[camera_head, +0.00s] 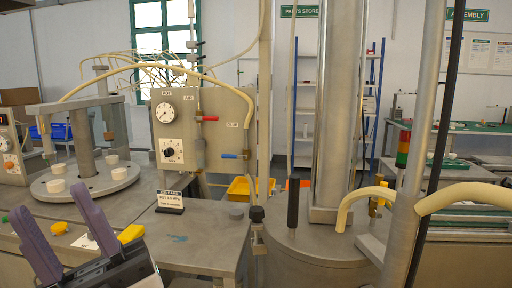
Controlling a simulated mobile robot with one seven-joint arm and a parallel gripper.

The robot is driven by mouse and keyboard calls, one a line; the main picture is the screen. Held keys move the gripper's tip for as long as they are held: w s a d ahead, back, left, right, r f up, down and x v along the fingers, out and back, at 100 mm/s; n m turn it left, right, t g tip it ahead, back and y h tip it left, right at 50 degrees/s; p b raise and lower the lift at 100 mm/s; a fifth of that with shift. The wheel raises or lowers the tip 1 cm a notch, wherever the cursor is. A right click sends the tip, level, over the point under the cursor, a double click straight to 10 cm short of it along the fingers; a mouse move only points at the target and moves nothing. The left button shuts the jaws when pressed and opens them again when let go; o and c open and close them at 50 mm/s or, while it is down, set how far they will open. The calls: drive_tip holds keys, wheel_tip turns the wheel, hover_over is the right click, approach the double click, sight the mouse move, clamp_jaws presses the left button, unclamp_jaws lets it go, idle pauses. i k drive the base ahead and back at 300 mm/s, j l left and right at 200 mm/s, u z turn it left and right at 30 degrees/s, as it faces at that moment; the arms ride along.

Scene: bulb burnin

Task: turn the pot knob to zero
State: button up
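The pot knob (169,152) is a small black knob on a white scale plate, low on the left of the grey upright panel (228,108). Its exact setting is too small to read. A round white gauge (165,113) sits above it, under a label that seems to read POT. My gripper (52,203) is at the lower left, with two purple fingers spread wide apart and nothing between them. It is in front of the bench, well to the left of and below the knob, touching neither knob nor panel.
Red (209,118) and blue (231,156) levers stick out right of the knob. A small job card sign (170,202) stands on the bench before the panel. A round turntable (60,190) with white cups is at left. Yellow pieces (131,233) lie near my gripper.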

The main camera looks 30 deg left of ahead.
sight(169, 151)
drive_tip(key=u, duration=1.3)
drive_tip(key=i+j+z, duration=0.45)
drive_tip(key=z, duration=0.2)
